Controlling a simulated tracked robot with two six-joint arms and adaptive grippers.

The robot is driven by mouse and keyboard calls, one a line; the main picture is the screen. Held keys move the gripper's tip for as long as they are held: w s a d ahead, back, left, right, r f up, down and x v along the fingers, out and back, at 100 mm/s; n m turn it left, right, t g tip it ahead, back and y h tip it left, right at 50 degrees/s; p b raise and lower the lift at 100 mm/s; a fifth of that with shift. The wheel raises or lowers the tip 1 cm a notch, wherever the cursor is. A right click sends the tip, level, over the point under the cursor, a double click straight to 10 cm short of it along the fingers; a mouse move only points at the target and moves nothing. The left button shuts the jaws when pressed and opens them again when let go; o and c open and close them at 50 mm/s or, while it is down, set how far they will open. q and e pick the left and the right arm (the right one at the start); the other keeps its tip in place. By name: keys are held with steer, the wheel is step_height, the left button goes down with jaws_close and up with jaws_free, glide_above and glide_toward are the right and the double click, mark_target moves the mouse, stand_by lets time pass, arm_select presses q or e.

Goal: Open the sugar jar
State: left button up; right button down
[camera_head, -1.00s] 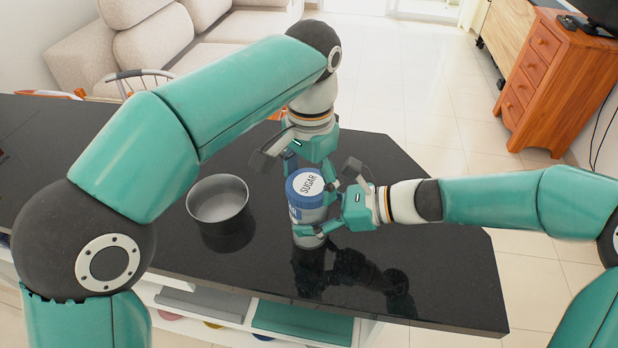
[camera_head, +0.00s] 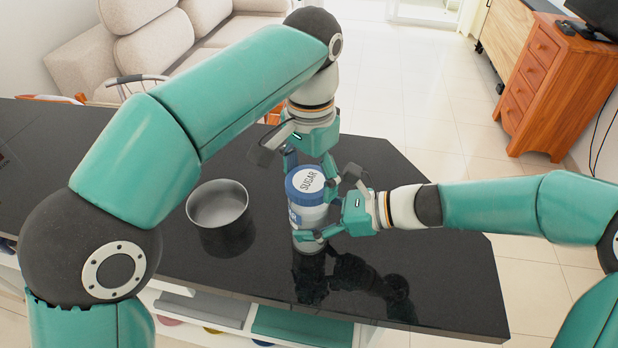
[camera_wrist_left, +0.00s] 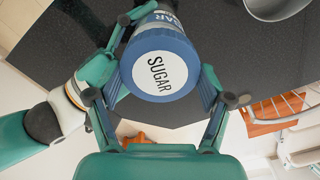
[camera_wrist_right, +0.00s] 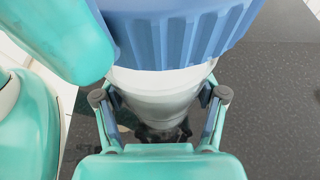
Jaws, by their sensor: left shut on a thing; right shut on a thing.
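The sugar jar (camera_head: 307,218) stands upright on the dark counter. Its blue lid (camera_head: 292,188) has a white top reading SUGAR, and it also shows in the left wrist view (camera_wrist_left: 160,40). My left gripper (camera_head: 309,168) comes down from behind, its fingers on opposite sides of the lid. My right gripper (camera_head: 320,212) comes from the right and is shut around the pale jar body (camera_wrist_right: 160,88), below the lid. In the right wrist view the lid's ribbed edge (camera_wrist_right: 180,42) hangs just above the body. I cannot tell whether lid and body are apart.
A grey metal pot (camera_head: 219,217) stands on the counter (camera_head: 420,290) left of the jar. The counter is clear to the right, below my right arm. Open shelves (camera_head: 230,310) lie under its front edge. A sofa and a wooden drawer cabinet (camera_head: 545,85) are farther back.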

mark_target(310, 180)
arm_select(q)
steer(key=shift+r, duration=0.1)
steer(key=shift+r, duration=2)
arm_select(e)
jaws_free()
steer(key=shift+d, duration=0.1)
